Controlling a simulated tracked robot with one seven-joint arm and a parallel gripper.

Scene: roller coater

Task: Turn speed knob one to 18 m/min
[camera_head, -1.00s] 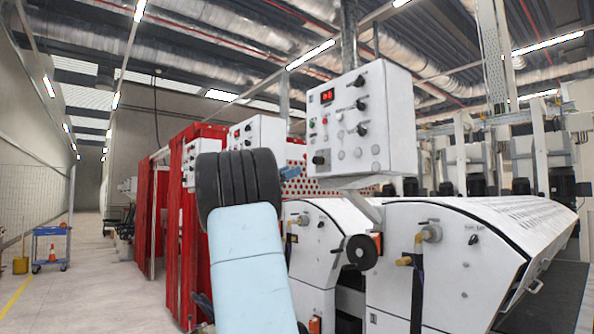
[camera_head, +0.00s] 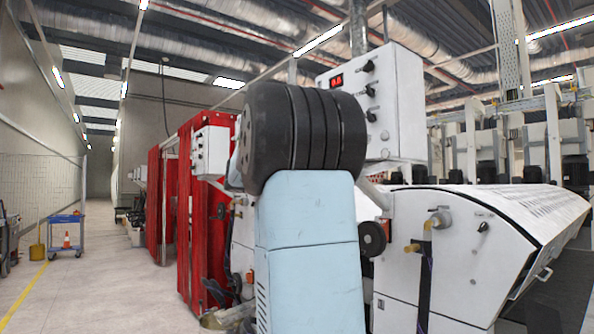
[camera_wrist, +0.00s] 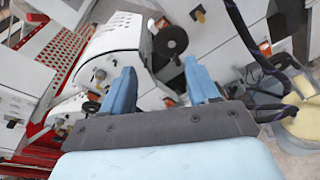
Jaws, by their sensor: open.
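A white control box (camera_head: 405,95) stands above the machine in the head view, with a small red-lit display (camera_head: 336,81) whose digits are too small to read surely. Black knobs run down its face: an upper knob (camera_head: 368,66), a middle knob (camera_head: 371,89) and a lower knob (camera_head: 371,116). I cannot tell which is speed knob one. My arm hides the box's lower left part and my gripper in the head view. In the wrist view my gripper (camera_wrist: 163,88) is open, its two blue fingers apart with nothing between them. No knob panel shows clearly between them.
White machine housings (camera_head: 455,260) stand below the box, with a dark round handwheel (camera_head: 372,238) and hanging hoses. Red curtains (camera_head: 195,235) and another control box (camera_head: 211,150) are to the left. A blue cart (camera_head: 67,233) stands far left.

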